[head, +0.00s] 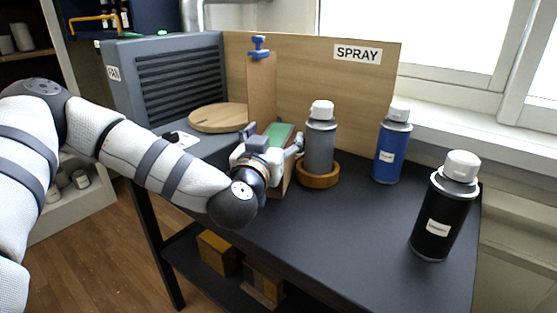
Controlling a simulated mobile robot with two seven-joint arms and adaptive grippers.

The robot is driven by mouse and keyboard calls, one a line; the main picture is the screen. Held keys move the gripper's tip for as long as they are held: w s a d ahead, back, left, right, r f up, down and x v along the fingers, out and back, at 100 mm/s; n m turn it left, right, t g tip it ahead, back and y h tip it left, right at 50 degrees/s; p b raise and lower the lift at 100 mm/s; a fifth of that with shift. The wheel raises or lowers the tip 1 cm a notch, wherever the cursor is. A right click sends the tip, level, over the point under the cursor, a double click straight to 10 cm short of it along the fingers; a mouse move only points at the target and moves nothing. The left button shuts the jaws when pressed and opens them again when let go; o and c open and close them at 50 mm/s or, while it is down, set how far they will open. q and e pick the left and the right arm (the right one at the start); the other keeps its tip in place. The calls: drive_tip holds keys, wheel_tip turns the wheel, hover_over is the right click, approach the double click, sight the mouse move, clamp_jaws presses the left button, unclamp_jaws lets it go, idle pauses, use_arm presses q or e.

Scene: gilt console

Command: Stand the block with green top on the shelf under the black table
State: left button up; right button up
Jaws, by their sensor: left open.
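The block with a green top (281,134) stands on the black table (330,235), beside the grey spray can. My left gripper (274,140) is open at the block, with one finger on each side of it. The gripper hides much of the block, and I cannot tell whether the fingers touch it. The shelf (196,271) under the black table shows at the lower left of the table. My right gripper is not in view.
A grey can (320,150) stands in a wooden ring (318,176) close to the gripper. A blue can (391,150) and a black can (442,218) stand farther right. Wooden blocks (217,252) occupy part of the shelf. A grey fan box (165,80) stands behind.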

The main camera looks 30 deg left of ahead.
use_arm(q)
drive_tip(key=shift+x, duration=0.75)
drive_tip(key=shift+d, duration=0.1)
drive_tip(key=shift+c, duration=0.5)
clamp_jaws()
drive_tip(key=shift+r, duration=0.1)
